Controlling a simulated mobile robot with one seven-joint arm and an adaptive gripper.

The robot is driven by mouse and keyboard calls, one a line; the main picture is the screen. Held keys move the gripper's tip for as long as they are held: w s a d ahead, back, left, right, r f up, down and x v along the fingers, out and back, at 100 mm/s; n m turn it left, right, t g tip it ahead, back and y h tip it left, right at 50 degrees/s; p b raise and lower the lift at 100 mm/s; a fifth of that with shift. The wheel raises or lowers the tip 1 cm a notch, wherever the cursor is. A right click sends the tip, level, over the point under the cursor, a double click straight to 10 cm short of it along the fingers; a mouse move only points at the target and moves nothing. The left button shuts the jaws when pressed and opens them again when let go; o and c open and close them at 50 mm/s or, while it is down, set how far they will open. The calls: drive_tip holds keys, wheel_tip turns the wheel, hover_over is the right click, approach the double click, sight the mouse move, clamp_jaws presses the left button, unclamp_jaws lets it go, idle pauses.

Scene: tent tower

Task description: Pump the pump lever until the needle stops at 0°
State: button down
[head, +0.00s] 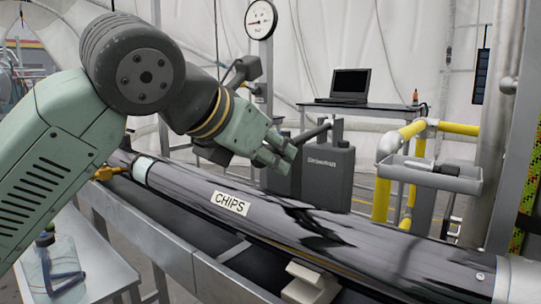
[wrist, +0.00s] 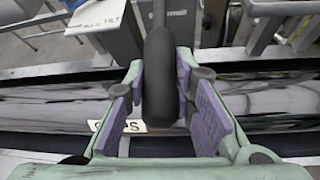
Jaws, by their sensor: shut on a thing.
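My gripper (head: 280,151) is shut on the black handle of the pump lever (head: 316,132). In the wrist view the thick black lever grip (wrist: 160,75) stands between the purple pads of my gripper (wrist: 163,105). The lever joins the top of a dark grey pump unit (head: 328,172) behind the long tube. A round white gauge (head: 262,19) hangs above on a pole. Its needle appears to point left, but its scale is too small to read.
A long dark tube marked CHIPS (head: 185,189) lies on a metal rail bench in front of the pump. A laptop (head: 350,84) stands on a table behind. Yellow pipes (head: 404,137) and a grey tray (head: 432,176) are at the right.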

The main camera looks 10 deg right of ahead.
drive_tip(key=shift+f, duration=0.1)
drive_tip(key=c, duration=1.3)
unclamp_jaws()
drive_tip(key=shift+c, duration=0.2)
drive_tip(key=v, duration=1.2)
